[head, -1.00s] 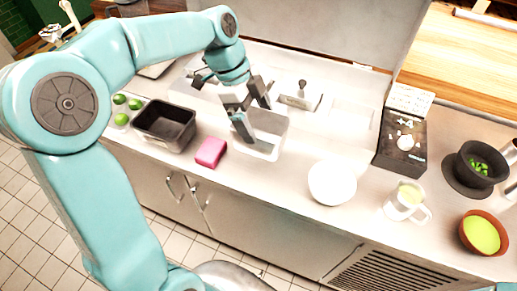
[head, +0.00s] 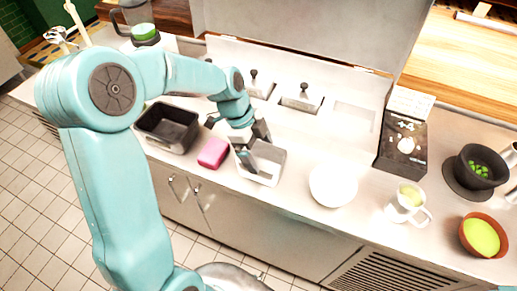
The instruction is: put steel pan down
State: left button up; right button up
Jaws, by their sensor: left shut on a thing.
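The steel pan (head: 270,178) is a small pale rectangular pan, open at the top, right of the pink sponge (head: 213,152). My left gripper (head: 250,148) points down at the pan's far left side and is shut on its wall. The pan looks level and appears just over the front part of the steel counter (head: 300,150). I cannot tell whether its base touches the counter. The dark fingers hide part of its left wall. My right gripper is not in view.
Lidded wells (head: 302,98) lie behind. The counter's front edge is near.

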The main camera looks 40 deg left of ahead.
pick_arm(q)
jog(key=o, duration=1)
jog(key=shift+f, duration=0.2)
jog(key=shift+o, duration=0.6)
jog(key=shift+w, duration=0.15)
jog(key=shift+r+p, duration=0.35)
jog(key=shift+r, duration=0.05)
jog(key=b+v, duration=0.1)
jog(key=v, duration=1)
jog(key=shift+a+r, duration=0.2)
jog(key=shift+r, duration=0.15)
